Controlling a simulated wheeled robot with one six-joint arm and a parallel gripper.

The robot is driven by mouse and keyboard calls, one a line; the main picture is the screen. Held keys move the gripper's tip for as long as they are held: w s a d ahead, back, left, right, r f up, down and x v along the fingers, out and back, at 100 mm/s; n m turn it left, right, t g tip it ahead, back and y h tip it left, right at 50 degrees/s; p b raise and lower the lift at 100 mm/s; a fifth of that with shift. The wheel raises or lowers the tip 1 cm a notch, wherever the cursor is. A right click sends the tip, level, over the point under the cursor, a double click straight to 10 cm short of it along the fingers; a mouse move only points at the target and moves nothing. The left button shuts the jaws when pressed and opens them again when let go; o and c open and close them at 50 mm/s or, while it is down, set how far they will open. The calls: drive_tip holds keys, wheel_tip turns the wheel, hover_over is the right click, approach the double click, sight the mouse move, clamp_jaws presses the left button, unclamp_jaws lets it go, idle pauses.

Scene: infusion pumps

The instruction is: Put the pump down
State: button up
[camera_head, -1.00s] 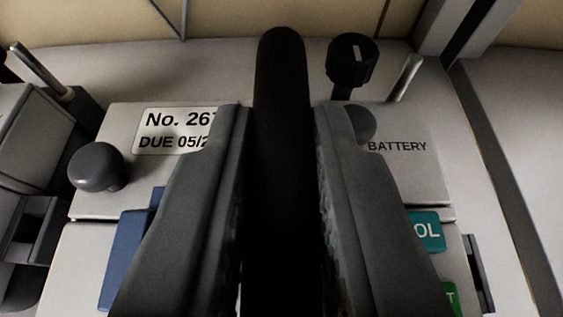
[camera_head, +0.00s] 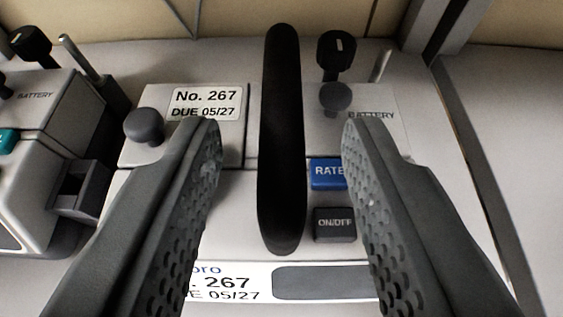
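The pump (camera_head: 235,200) is a light grey case with a "No. 267 DUE 05/27" label, a blue RATE button (camera_head: 328,172) and a dark ON/OFF button (camera_head: 334,224). It stands on a pale surface. Its long black handle (camera_head: 281,140) runs along the middle of its top. My gripper (camera_head: 280,150) is open, one finger to each side of the handle, with clear gaps between the fingers and the handle. The fingers hide parts of the case's left and right sides.
A second pump (camera_head: 45,170) with a BATTERY label stands close on the left. A grey post or frame edge (camera_head: 440,30) rises at the back right. The pale surface (camera_head: 520,120) at the right is free. A beige wall (camera_head: 290,15) lies behind.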

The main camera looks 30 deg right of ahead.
drive_tip(key=v, duration=0.7)
drive_tip(key=shift+s, duration=0.3)
drive_tip(key=shift+a+r, duration=0.15)
drive_tip(key=shift+a, duration=0.1)
drive_tip(key=s+a+n+t+y, duration=0.1)
drive_tip(key=s+a+t, duration=0.15)
drive_tip(key=a, duration=0.65)
drive_tip(key=s+a+n+t+y, duration=0.1)
drive_tip(key=s+a+n, duration=0.15)
drive_tip(key=a, duration=0.65)
drive_tip(key=s+a+f+n+t+y, duration=0.1)
drive_tip(key=s+a+f+y, duration=0.1)
drive_tip(key=s+a, duration=0.3)
drive_tip(key=s+a+f+n+t+y, duration=0.1)
drive_tip(key=s+a+f+y, duration=0.1)
drive_tip(key=s+a, duration=0.4)
drive_tip(key=a+y, duration=0.1)
drive_tip(key=a, duration=0.2)
drive_tip(key=shift+s+a+f+n, duration=0.2)
drive_tip(key=shift+s+a+n, duration=0.1)
drive_tip(key=shift+a+n, duration=0.05)
